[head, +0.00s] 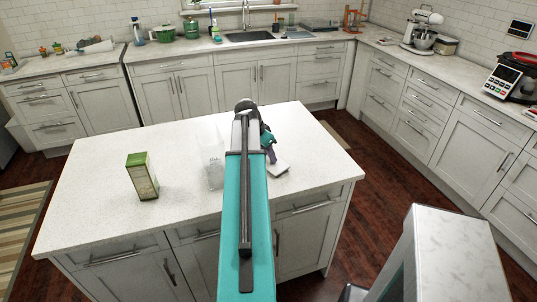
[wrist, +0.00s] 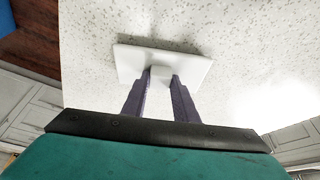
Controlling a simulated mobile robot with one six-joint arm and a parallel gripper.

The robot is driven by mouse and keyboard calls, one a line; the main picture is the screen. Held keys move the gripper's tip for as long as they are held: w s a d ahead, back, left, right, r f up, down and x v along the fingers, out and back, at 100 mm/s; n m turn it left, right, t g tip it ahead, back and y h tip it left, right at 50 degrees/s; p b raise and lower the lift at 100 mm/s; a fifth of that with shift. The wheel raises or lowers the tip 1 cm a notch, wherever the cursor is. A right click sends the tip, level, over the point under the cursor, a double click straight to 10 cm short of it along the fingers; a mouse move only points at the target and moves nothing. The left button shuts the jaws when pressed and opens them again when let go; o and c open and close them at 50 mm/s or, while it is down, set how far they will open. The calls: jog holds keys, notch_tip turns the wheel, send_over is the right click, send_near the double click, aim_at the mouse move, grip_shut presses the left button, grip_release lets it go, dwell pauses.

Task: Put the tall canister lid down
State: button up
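The tall canister lid is a white square plate with a small knob; it shows in the wrist view (wrist: 190,64) and in the head view (head: 279,169). My gripper (wrist: 161,75) has its two dark fingers on either side of the knob, seemingly closed on it. In the head view my gripper (head: 271,157) is over the right part of the island, at the lid. I cannot tell whether the lid touches the countertop or hangs just above it. A clear canister (head: 214,172) stands on the island left of my arm, partly hidden by it.
The white speckled island top (head: 105,205) is mostly bare. A green and brown box (head: 142,176) stands on its left part. The island's right end (head: 320,150) is clear. Counters with a sink (head: 255,37) and appliances lie beyond the floor.

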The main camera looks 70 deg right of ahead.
jog(key=o, duration=0.4)
jog(key=shift+r, duration=0.25)
jog(key=shift+b+v, duration=1.3)
jog(key=shift+v, duration=4.6)
jog(key=shift+w+a, duration=0.1)
jog(key=shift+a, duration=0.05)
